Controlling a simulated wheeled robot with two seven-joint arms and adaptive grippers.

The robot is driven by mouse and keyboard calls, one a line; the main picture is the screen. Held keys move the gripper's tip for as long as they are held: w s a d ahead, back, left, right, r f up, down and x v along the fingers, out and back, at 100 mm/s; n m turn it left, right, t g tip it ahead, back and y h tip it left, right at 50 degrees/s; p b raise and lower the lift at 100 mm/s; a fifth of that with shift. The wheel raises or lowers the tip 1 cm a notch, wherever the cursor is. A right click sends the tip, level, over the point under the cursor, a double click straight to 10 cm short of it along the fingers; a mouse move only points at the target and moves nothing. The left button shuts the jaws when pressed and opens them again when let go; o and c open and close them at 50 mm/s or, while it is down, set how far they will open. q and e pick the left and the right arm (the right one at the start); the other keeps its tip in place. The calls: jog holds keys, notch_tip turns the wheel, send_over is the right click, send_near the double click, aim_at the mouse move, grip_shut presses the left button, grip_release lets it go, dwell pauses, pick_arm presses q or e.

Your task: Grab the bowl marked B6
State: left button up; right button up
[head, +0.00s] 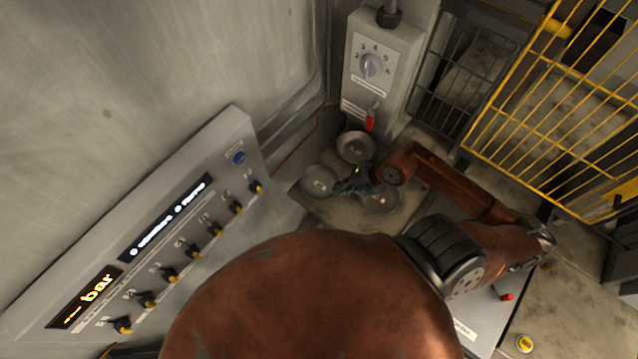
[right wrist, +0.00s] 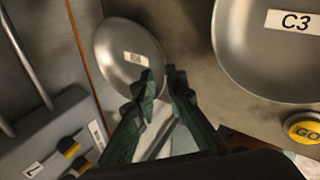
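In the right wrist view, a round grey metal bowl (right wrist: 118,40) carries a label that looks like B6. A larger-looking bowl marked C3 (right wrist: 255,70) is at the upper right. In the head view, three bowls sit close together; the labels are too small to read. The left one (head: 318,181), nearest the knob panel, seems to be B6. My right gripper (head: 350,186) is among the bowls; its green fingers also show in the right wrist view (right wrist: 161,78). They are slightly apart with nothing between them, by B6's lower right rim. I cannot tell if they touch. My left gripper is not visible.
A panel with yellow-tipped knobs (head: 195,225) slopes at the left. A grey dial box (head: 378,65) stands behind the bowls. A yellow wire cage (head: 565,110) is at the right. A yellow GO button (right wrist: 304,129) lies below the C3 bowl in the wrist view.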

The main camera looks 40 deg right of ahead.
aim_at(331, 193)
jog(key=x, duration=0.2)
jog(key=shift+a+f, duration=0.2)
jog(key=shift+f, duration=0.1)
jog(key=shift+x, duration=0.85)
jog(key=shift+s, duration=0.1)
grip_shut()
jog(key=shift+d, duration=0.1)
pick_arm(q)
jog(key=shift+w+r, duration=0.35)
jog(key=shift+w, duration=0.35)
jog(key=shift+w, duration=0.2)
